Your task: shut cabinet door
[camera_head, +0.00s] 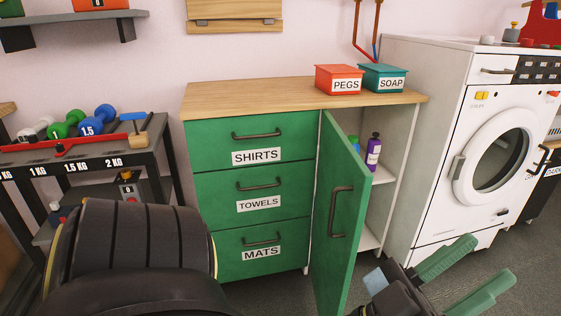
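The green cabinet door (348,165) stands open, hinged beside the drawers and swung out toward me. Its outer face with a dark handle (340,212) is turned left. Behind it the cabinet's right compartment (384,206) is open, with white walls and shelves. My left gripper (494,259) is low at the right, on the inner side of the door, in front of the washing machine's foot. Its two green fingers are spread with nothing between them. A gap shows between the fingers and the door; the wrist sits close to the door's lower edge. My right gripper is out of view.
A purple bottle (373,152) stands on the compartment shelf. Drawers labelled SHIRTS, TOWELS and MATS (250,200) are shut. A red PEGS box (339,78) and teal SOAP box (384,77) are on top. A white washing machine (450,120) stands right, a dumbbell rack (120,160) left.

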